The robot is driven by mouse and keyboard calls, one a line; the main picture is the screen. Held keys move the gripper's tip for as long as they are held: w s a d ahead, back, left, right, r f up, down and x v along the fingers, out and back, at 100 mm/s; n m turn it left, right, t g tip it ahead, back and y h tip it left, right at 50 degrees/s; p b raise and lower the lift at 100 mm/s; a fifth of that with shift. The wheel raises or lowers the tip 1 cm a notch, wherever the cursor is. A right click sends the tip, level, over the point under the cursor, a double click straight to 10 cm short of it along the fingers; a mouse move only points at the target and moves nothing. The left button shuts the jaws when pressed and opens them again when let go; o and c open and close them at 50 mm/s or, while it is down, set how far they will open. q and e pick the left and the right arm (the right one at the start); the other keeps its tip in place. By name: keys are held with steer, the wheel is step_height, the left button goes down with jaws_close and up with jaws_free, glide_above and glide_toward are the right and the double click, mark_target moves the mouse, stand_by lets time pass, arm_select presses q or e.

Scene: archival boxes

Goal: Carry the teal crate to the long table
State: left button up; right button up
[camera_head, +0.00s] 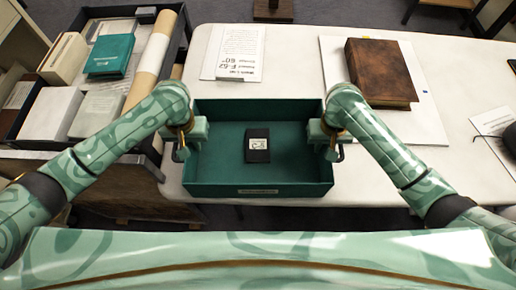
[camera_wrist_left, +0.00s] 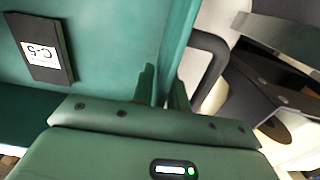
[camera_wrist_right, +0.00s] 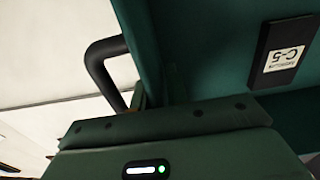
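The teal crate (camera_head: 258,191) is open-topped and looks level, at the near edge of the white-topped long table (camera_head: 290,60). I cannot tell whether its base rests on the table. A black box labelled C-5 (camera_head: 257,146) lies inside; it also shows in the left wrist view (camera_wrist_left: 42,48) and the right wrist view (camera_wrist_right: 283,52). My left gripper (camera_head: 190,140) is shut on the crate's left wall, one finger on each side. My right gripper (camera_head: 328,138) is shut on its right wall. A dark loop handle shows outside each wall (camera_wrist_left: 212,65) (camera_wrist_right: 100,70).
A brown book (camera_head: 381,72) lies on a white board behind and right of the crate. Printed sheets (camera_head: 235,52) lie behind it. At the left, a dark cart (camera_head: 176,45) holds boxes, a teal box (camera_head: 110,54) and a rolled tube. Paper and glasses lie at the far right.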

arm_select(q)
jaws_close()
arm_select(e)
jaws_close()
arm_select(q)
steer(key=shift+w, duration=0.1)
arm_select(e)
steer(key=shift+w+r, duration=0.1)
stand_by(0.8)
